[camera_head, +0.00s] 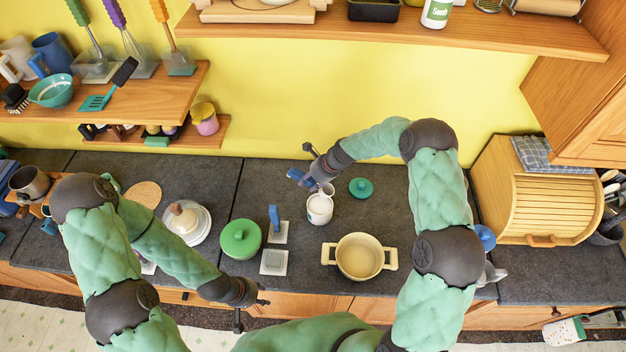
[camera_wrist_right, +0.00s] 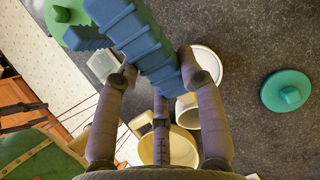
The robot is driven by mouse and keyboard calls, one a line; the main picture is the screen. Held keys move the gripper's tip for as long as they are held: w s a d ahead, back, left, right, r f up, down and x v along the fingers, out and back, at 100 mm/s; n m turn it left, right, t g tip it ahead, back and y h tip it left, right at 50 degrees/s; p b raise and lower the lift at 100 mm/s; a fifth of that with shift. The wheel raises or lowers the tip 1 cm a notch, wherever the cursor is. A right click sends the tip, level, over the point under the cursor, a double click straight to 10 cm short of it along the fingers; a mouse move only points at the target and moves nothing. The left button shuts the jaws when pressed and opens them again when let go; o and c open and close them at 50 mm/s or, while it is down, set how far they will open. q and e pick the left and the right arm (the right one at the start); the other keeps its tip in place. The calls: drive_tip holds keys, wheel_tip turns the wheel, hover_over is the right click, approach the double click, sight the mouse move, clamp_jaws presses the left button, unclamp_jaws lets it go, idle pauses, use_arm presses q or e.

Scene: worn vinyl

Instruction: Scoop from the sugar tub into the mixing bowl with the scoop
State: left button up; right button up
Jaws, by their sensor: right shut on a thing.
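My right gripper (camera_head: 318,182) is shut on the blue handle of the scoop (camera_wrist_right: 148,45), directly above the sugar tub. The handle also shows in the head view (camera_head: 296,175); the scoop's cup is hidden. The sugar tub (camera_head: 320,210) is a white, open-topped tub with a small label. Its rim shows behind the fingers in the right wrist view (camera_wrist_right: 212,62). The mixing bowl (camera_head: 360,238) is cream with two side handles, upright and seemingly empty, to the front right of the tub. My left gripper (camera_head: 252,311) is open and empty by the counter's front edge.
A teal lid (camera_head: 361,187) lies right of the tub. A green lidded pot (camera_head: 241,239), a stand with a blue piece (camera_head: 275,218) and a grey stand (camera_head: 274,262) are to the left. A wooden bread box (camera_head: 540,190) stands far right. Shelves overhang the back.

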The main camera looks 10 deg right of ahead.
drive_tip(key=shift+w+a+f+p, duration=0.1)
drive_tip(key=shift+w+a+p, duration=0.2)
drive_tip(key=shift+w, duration=0.1)
drive_tip(key=shift+s+d+f+y+b, duration=0.15)
drive_tip(key=shift+f+y+b, duration=0.2)
drive_tip(key=shift+b, duration=0.8)
drive_tip(key=f+b, duration=0.1)
drive_tip(key=b, duration=0.3)
drive_tip(key=f+t+y+b, duration=0.1)
drive_tip(key=b, duration=0.4)
drive_tip(key=shift+s+d+y+b, duration=0.15)
drive_tip(key=shift+d+y+b, duration=0.15)
drive_tip(key=shift+d, duration=0.1)
drive_tip(key=shift+t+y, duration=0.5)
drive_tip(key=shift+y, duration=0.35)
drive_tip(key=f+b, duration=0.2)
drive_tip(key=b, duration=0.2)
drive_tip(key=f+b, duration=0.3)
drive_tip(key=b, duration=0.1)
drive_tip(key=d+f+b, duration=0.1)
drive_tip(key=f+b, duration=0.2)
drive_tip(key=b, duration=0.1)
drive_tip(key=shift+s+f+b, duration=0.2)
drive_tip(key=shift+f+b, duration=0.05)
drive_tip(key=shift+b, duration=0.1)
drive_tip(key=shift+a+f, duration=0.1)
